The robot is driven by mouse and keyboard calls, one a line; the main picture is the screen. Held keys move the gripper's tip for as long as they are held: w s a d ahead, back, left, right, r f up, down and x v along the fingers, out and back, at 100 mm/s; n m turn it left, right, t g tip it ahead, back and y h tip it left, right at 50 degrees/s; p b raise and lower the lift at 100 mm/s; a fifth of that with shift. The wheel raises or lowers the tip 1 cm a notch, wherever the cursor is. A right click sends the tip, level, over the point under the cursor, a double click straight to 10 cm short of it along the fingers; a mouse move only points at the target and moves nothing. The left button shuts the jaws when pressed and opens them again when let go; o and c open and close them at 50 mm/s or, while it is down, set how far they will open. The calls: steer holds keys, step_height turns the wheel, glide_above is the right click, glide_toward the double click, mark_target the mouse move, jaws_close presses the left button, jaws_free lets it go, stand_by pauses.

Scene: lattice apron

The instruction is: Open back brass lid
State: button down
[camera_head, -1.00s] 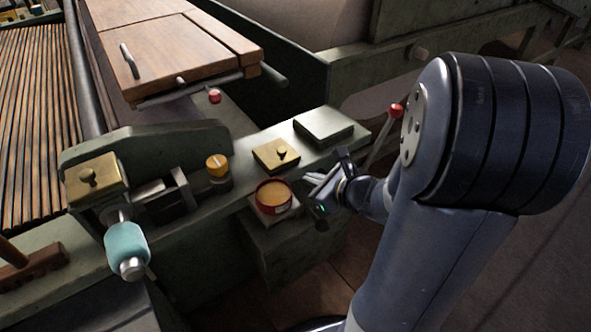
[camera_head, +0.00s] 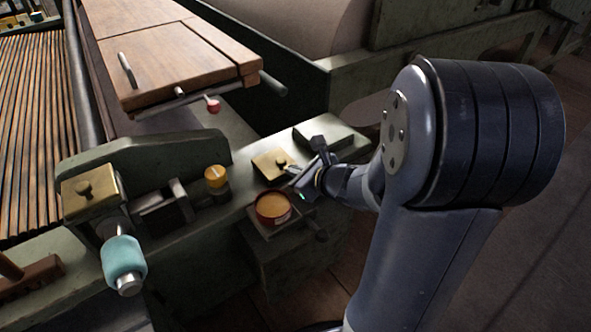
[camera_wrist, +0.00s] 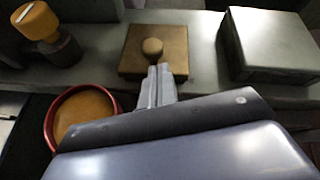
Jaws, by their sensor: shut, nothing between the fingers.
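A square brass lid (camera_head: 266,166) with a round knob lies flat on the green machine ledge. It also shows in the wrist view (camera_wrist: 133,55), with its knob (camera_wrist: 152,47) just beyond my fingertips. My gripper (camera_wrist: 159,70) is shut and empty, its fingers together at the lid's near edge, in line with the knob. In the head view my gripper (camera_head: 291,171) is at the lid's right side; whether it touches the lid I cannot tell. Another brass lid (camera_head: 78,200) with a knob sits closed on a block at the left.
A red-rimmed round tin (camera_head: 273,209) with tan contents stands just in front of the lid. A yellow-topped knob (camera_head: 216,176) is to the left, a grey-green block (camera_head: 322,137) to the right. A teal-handled roller (camera_head: 124,260) juts out at front left.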

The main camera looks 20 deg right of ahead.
steer(key=shift+r, duration=0.2)
steer(key=shift+r+p, duration=0.15)
steer(key=shift+p, duration=0.75)
